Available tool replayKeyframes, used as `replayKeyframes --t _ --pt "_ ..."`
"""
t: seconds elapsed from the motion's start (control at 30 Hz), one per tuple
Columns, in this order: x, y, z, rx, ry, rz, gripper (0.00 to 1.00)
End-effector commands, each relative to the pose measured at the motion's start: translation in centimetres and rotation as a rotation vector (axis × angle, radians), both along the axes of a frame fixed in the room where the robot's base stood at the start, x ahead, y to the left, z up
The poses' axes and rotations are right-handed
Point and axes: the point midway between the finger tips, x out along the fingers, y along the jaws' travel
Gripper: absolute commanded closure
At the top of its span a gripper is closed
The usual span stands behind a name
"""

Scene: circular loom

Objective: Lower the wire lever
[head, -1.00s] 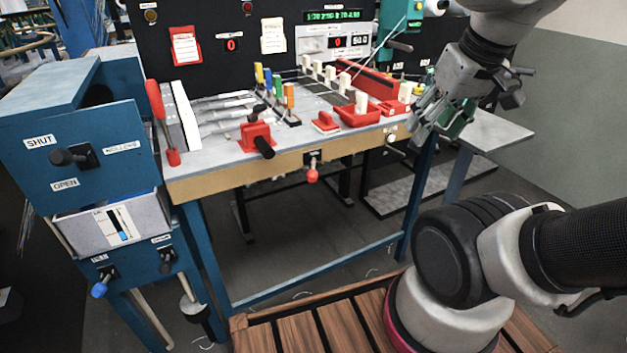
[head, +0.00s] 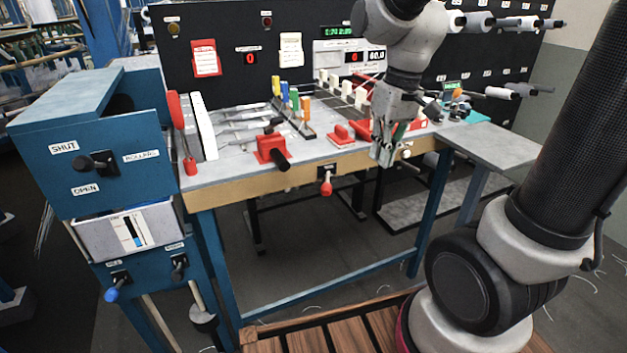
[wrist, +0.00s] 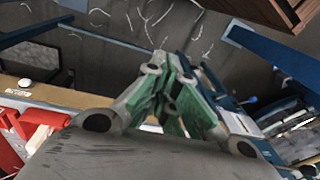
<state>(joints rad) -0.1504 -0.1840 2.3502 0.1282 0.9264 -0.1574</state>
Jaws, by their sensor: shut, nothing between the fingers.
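I cannot tell from the small labels which control is the wire lever. A lever with a red knob (head: 326,187) hangs from a black plate on the table's front edge. Two levers sit low on the blue cabinet, one with a blue knob (head: 111,294) and one with a dark knob (head: 179,270). My gripper (head: 386,160) is shut and empty in front of the table's front edge, right of the red knob and far right of the cabinet. Its closed fingers (wrist: 168,95) also show in the wrist view. A blue knob shows there too (wrist: 252,99).
The workbench (head: 235,185) carries a red clamp (head: 270,149) with a black handle and coloured pegs. A white knob (head: 406,154) is close right of my gripper. The blue cabinet (head: 95,130) stands left. Open floor lies before the bench, above a wooden platform (head: 345,330).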

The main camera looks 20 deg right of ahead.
Motion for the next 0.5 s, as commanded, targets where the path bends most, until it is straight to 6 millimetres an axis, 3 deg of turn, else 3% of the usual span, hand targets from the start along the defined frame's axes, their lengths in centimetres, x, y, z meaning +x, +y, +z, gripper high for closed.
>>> replayKeyframes --t 0.3,0.37,0.5 --pt "10.6 8.1 -6.3 0.123 -0.032 0.458 1.0" --pt "12.5 9.2 -6.7 0.141 -0.083 0.557 1.0" --pt "15.4 10.7 -5.3 0.148 -0.22 0.749 1.0"
